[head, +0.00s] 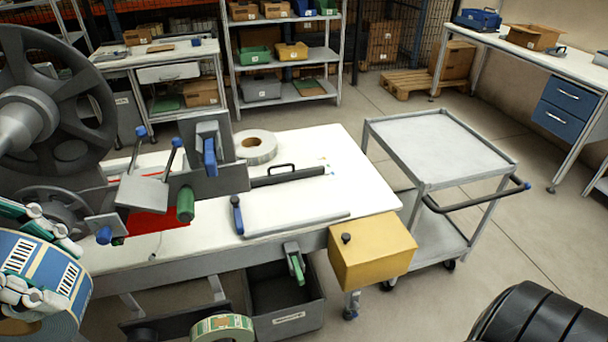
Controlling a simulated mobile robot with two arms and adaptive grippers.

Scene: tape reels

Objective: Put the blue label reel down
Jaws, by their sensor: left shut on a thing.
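The blue label reel (62,272), with white barcode labels around its side, is at the lower left edge. My left gripper (42,262) is shut on it, with one grey finger at its upper side and one across its labelled face. The reel is cut off by the frame edge and held in the near foreground, left of the white workbench (372,192). Any contact under it is out of view. My right gripper is not in view.
A machine with a big dark wheel (85,95) stands at the bench's left. A white reel (257,148) lies on the bench. A green-and-cream reel (222,328) sits low in front, near a grey bin (290,322). A yellow box (372,255) and an empty-topped trolley (440,145) are right.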

